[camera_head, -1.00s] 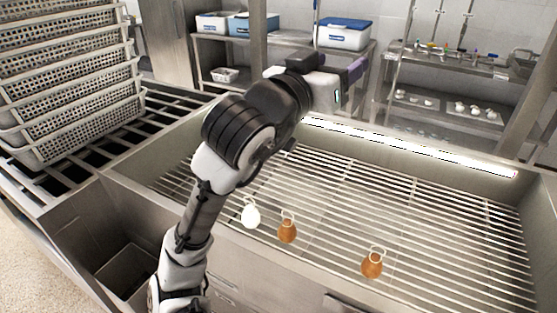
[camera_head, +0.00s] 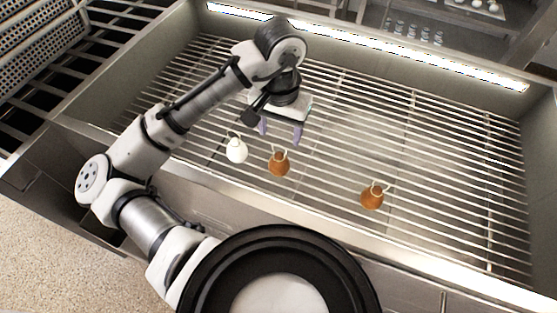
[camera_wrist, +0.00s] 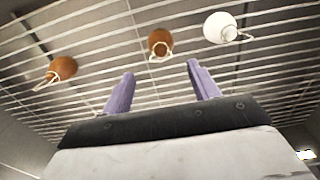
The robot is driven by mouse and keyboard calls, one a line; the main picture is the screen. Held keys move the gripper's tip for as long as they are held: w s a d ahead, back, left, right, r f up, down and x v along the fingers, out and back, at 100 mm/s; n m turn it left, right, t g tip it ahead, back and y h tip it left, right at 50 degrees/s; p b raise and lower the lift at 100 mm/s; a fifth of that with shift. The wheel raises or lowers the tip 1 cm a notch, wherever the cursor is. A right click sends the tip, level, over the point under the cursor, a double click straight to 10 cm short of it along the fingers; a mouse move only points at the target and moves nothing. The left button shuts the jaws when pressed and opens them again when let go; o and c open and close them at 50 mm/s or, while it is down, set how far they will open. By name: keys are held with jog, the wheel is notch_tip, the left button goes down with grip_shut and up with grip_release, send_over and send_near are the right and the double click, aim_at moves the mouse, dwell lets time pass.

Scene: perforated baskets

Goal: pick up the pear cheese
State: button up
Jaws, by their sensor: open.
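Three pear-shaped cheeses with string loops rest on the slatted metal rack. A white one (camera_head: 236,152) is leftmost in the head view, a brown one (camera_head: 279,164) is close to its right, and another brown one (camera_head: 371,199) is farther right. My gripper (camera_head: 280,134) is open and empty, with its purple fingers above the rack, just behind the white and middle brown cheeses. In the wrist view, the middle brown cheese (camera_wrist: 160,40) is ahead of the gap between the fingertips (camera_wrist: 160,70). The white cheese (camera_wrist: 221,24) is to its right and the other brown one (camera_wrist: 61,66) to its left.
The rack (camera_head: 440,165) sits in a metal basin with raised walls. A bright light strip (camera_head: 380,45) runs along the back wall. Perforated baskets (camera_head: 40,60) stand at the left. The rack's right and back areas are clear.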

notch_tip(320, 180, down, 8)
jog(key=shift+f, duration=0.15)
grip_shut()
dwell(0.7)
